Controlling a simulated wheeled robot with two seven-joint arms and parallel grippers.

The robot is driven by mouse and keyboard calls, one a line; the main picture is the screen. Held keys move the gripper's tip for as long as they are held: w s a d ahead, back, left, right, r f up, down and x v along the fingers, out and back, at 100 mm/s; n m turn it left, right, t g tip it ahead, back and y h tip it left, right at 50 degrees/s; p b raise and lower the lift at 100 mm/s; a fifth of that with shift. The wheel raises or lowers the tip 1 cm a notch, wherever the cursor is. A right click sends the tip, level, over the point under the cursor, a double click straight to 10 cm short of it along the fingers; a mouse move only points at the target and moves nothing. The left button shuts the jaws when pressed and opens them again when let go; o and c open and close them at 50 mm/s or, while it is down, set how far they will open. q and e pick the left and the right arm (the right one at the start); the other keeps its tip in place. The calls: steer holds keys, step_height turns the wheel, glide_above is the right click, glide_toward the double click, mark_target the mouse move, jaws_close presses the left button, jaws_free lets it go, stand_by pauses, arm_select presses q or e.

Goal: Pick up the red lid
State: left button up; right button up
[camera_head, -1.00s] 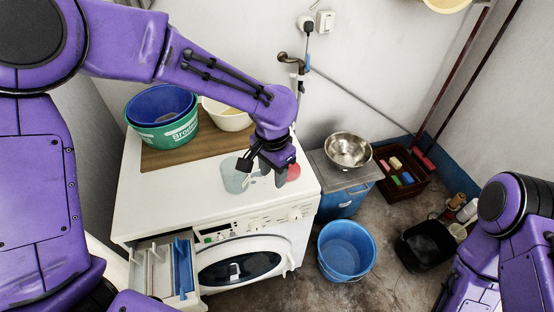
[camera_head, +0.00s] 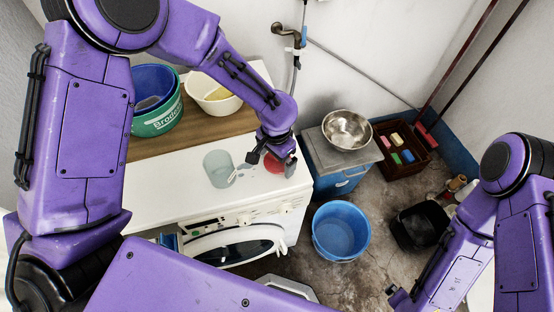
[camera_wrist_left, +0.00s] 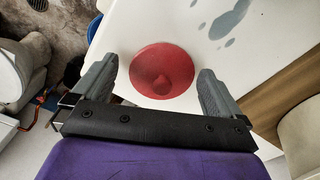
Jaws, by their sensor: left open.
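The red lid (camera_head: 274,164) is a round disc with a knob. It lies on the white top of the washing machine (camera_head: 180,190), near its right end.
A translucent grey cup (camera_head: 219,170) stands just left of the lid. A green tub (camera_head: 160,122) and a cream bowl (camera_head: 213,103) stand on a wooden board behind. A steel bowl (camera_head: 347,130) and a blue bucket (camera_head: 341,231) are to the right.

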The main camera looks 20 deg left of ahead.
arm_select(q)
steer(key=shift+w+f, duration=0.75)
steer(key=shift+w, duration=0.1)
steer(key=shift+s+r, duration=0.15)
steer(key=shift+s, duration=0.05)
steer(key=shift+c, duration=0.3)
steer(key=shift+s+r, duration=0.1)
steer(key=shift+s, duration=0.1)
steer(key=c, duration=0.5)
steer(key=shift+c, duration=1.3)
steer(key=shift+w, duration=0.15)
steer(key=shift+c, duration=0.5)
